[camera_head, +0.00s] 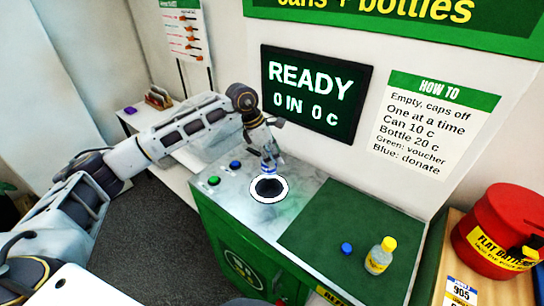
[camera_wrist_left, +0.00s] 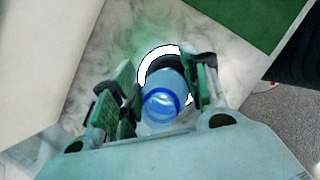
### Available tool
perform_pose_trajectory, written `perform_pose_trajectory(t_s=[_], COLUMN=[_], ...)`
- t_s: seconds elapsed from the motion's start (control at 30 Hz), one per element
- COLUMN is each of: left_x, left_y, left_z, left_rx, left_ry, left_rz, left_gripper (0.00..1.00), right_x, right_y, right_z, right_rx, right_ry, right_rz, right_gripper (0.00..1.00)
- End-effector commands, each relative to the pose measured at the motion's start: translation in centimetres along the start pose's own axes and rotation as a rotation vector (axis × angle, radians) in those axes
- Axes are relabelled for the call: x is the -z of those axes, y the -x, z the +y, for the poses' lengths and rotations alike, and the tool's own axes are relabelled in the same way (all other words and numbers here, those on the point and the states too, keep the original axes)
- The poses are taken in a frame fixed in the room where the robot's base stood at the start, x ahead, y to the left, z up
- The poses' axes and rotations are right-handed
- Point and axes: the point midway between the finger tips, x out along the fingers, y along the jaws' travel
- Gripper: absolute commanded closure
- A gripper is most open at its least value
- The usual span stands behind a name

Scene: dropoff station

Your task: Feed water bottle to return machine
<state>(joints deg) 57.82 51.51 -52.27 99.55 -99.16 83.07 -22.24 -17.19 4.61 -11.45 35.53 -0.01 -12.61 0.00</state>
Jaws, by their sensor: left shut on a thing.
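The return machine (camera_head: 231,229) is a green cabinet with a marble-look top. Its round hole with a white ring (camera_head: 256,197) is in the top. My left gripper (camera_head: 270,163) is just above the hole, pointing down, and shut on the water bottle. The bottle (camera_wrist_left: 163,105) is clear blue with a blue ring in the left wrist view, between the fingers (camera_wrist_left: 160,92) and in line with the hole, covering part of it. How far its end is from the hole I cannot tell. The screen (camera_head: 315,92) reads "READY 0 IN 0 c". My right gripper is not in view.
Green (camera_head: 213,181) and blue (camera_head: 235,165) buttons sit left of the hole. A red container (camera_head: 497,228) stands on a wooden surface at right.

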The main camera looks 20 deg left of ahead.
Motion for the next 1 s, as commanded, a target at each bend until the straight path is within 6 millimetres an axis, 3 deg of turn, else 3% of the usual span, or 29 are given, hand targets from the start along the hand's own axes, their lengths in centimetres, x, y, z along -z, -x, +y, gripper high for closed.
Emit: perform_pose_trajectory(t_s=[0.57,1.0], left_x=[0.1,0.7], left_y=[-0.1,-1.5], left_z=[0.0,0.0], left_rx=[0.007,0.007], left_ry=[-0.015,-0.015], left_rz=[0.0,0.001], left_gripper=[0.66,0.66], right_x=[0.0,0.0], right_y=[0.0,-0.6], right_z=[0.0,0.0], right_rx=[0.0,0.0], right_ry=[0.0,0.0], right_rz=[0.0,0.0], right_gripper=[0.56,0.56])
